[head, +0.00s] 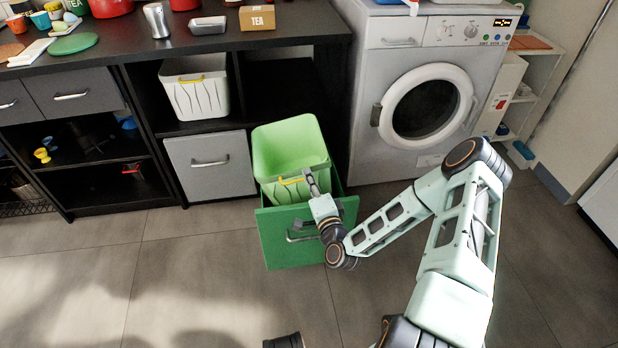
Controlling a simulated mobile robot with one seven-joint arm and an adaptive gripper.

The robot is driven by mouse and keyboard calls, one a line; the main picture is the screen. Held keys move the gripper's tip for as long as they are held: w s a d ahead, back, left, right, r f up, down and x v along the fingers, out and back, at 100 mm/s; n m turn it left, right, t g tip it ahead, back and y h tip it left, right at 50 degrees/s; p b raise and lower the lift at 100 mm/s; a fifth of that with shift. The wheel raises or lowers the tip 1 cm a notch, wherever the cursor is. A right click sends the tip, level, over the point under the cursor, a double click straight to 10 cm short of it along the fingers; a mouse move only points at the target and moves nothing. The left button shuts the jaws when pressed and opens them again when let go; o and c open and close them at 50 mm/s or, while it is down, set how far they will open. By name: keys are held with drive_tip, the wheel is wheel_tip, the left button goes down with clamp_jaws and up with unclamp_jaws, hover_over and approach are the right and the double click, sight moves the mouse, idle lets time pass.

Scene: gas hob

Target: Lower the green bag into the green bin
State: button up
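A light green bin (288,142) with a yellow handle (291,181) on its front stands in a pulled-out drawer with a dark green front (283,255). Its open top faces up and its inside looks empty from here. I cannot make out a separate green bag. My gripper (308,174) is at the front right of the bin, just above the drawer front and close to the right end of the yellow handle. The fingers are small and seen from behind, so I cannot tell whether they touch or hold anything.
A white bin (195,92) with a yellow handle sits on the shelf at left, above a closed grey drawer (211,163). The washing machine (428,100) stands behind right. The dark counter (200,42) overhangs behind. Floor (190,265) in front is clear.

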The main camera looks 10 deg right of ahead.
drive_tip(key=o, duration=0.5)
drive_tip(key=shift+o, duration=0.2)
drive_tip(key=s+d, duration=0.1)
drive_tip(key=s, duration=0.6)
drive_tip(key=shift+s, duration=0.25)
drive_tip(key=shift+r, duration=0.15)
